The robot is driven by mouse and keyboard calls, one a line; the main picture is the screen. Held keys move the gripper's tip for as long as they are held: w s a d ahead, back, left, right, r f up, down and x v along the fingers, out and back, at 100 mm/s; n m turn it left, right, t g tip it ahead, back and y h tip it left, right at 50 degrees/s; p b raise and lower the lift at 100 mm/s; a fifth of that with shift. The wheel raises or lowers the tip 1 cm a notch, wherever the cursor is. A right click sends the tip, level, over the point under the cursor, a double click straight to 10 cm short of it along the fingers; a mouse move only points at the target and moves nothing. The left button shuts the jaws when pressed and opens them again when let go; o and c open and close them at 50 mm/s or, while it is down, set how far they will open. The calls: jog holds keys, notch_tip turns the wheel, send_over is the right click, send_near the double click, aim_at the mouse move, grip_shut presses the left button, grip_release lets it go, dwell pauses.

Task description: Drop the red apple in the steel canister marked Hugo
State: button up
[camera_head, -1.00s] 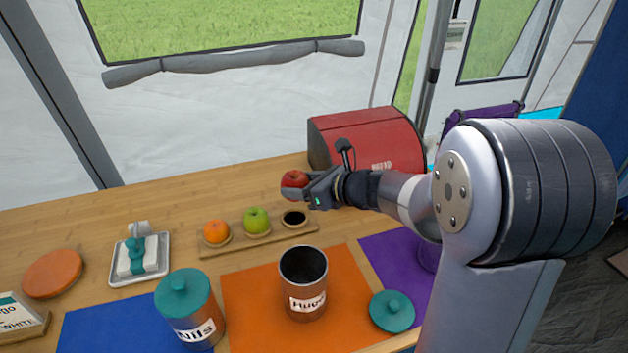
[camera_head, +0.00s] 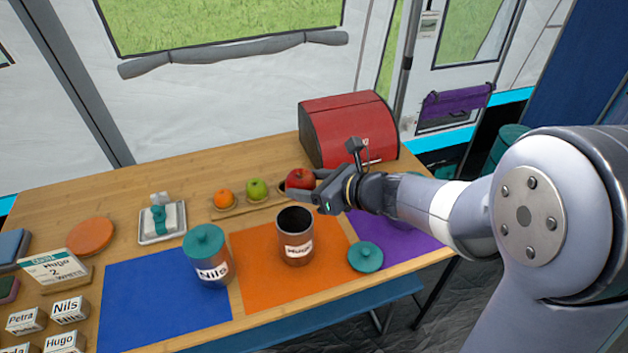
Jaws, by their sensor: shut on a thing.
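The red apple (camera_head: 299,179) is held in my gripper (camera_head: 304,186), which is shut on it. The steel canister marked Hugo (camera_head: 295,251) stands upright and open on the orange mat (camera_head: 254,284). Its inside looks dark, and I cannot see its bottom. A teal lid (camera_head: 365,257) lies on the table to the right of the canister.
An orange (camera_head: 224,198) and green apple (camera_head: 257,189) sit on the fruit board (camera_head: 238,210). A red bread box (camera_head: 347,128) stands behind. Name blocks (camera_head: 69,309) lie at left.

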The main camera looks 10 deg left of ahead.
notch_tip(320, 180, down, 5)
jog(key=b, duration=0.3)
jog(key=shift+b, duration=0.4)
jog(key=o, duration=1.1)
jog(key=p+v, duration=0.1)
jog(key=v, duration=0.9)
jog(key=shift+d+r, duration=0.2)
jog(key=shift+d, duration=0.1)
jog(key=shift+s, duration=0.1)
